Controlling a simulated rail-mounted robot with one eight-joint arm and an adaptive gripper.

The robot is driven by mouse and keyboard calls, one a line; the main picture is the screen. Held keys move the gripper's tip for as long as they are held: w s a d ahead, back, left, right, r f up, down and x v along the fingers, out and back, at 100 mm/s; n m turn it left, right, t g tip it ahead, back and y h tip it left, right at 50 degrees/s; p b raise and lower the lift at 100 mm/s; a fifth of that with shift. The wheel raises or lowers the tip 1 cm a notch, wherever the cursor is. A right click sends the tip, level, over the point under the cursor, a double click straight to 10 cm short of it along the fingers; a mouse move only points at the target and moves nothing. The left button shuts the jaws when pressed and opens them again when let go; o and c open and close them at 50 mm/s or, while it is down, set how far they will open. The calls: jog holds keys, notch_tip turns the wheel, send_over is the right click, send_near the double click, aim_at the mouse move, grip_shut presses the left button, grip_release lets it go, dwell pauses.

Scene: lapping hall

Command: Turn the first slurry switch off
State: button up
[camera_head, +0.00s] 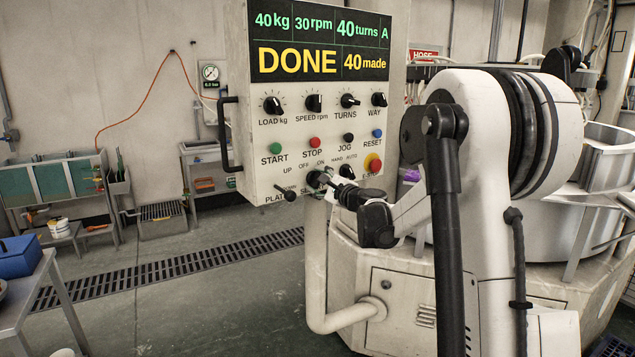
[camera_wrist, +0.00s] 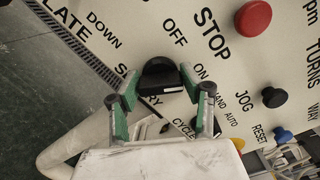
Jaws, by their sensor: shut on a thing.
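The slurry switch is a black rotary knob on the cream control panel. In the wrist view the knob (camera_wrist: 158,73) sits beside the OFF and ON labels and the partly hidden SLURRY label. A white mark shows on its near face; I cannot tell surely which label it points to. My gripper (camera_wrist: 160,82) has its green-lined fingers on both sides of the knob, shut on it. In the head view my gripper (camera_head: 326,184) is at the panel's lower edge and covers most of the knob and its label.
The control panel (camera_head: 258,215) shows DONE and 40 made. Close by are the red STOP button (camera_head: 315,142), the JOG button (camera_head: 348,138), the E-stop (camera_head: 374,164) and the plate lever (camera_head: 288,194). A cream pipe (camera_head: 316,270) runs below. Open floor lies to the left.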

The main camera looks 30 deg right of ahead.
jog(key=n+b, duration=0.1)
jog(key=n, duration=0.5)
jog(key=shift+f+b, duration=0.1)
jog(key=shift+b, duration=0.3)
jog(key=n+b, duration=0.1)
jog(key=n, duration=0.4)
jog(key=shift+n, duration=0.3)
jog(key=o, duration=1.1)
jog(key=shift+o, duration=0.2)
jog(key=shift+s, duration=0.1)
jog(key=s+d, duration=0.1)
jog(key=s, duration=1)
jog(key=shift+s+d, duration=0.25)
jog(key=shift+s, duration=0.15)
